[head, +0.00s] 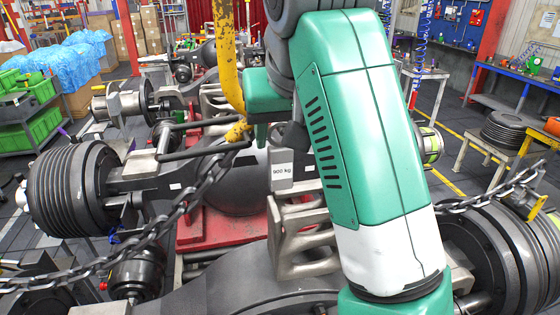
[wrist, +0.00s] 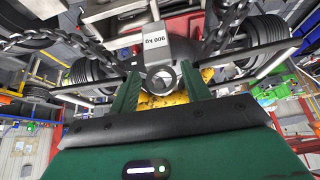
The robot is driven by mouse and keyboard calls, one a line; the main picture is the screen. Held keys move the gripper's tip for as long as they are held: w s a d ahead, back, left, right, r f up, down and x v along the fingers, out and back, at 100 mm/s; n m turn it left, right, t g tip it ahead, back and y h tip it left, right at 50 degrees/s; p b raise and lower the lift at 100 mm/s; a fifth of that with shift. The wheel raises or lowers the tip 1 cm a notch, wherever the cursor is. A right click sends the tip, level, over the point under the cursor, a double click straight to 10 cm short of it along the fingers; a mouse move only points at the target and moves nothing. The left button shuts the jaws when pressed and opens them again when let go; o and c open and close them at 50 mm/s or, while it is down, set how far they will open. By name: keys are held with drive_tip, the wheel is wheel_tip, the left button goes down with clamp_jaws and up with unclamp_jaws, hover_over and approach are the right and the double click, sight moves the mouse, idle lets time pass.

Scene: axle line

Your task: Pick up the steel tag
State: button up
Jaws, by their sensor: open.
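The steel tag (head: 282,171) is a small pale grey plate marked "900 kg". In the head view it hangs upright beside the yellow hook (head: 238,131), in front of the dark axle housing. In the wrist view the tag (wrist: 158,48) shows its lettering upside down, with a round ring or eye at its near end. My gripper (wrist: 160,80) is open, with one green finger on each side of that ring. I cannot tell whether either finger touches it.
Heavy chains (head: 190,205) run from the hook area to both sides, close to the tag. A large axle with ribbed drums (head: 75,190) lies below, over a red stand (head: 205,230). The yellow hook also shows between and below the fingers in the wrist view (wrist: 165,101).

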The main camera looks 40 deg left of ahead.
sight(280, 157)
drive_tip(key=shift+x, duration=1.5)
drive_tip(key=shift+d, duration=0.1)
drive_tip(key=c, duration=0.8)
drive_tip(key=shift+r, duration=0.1)
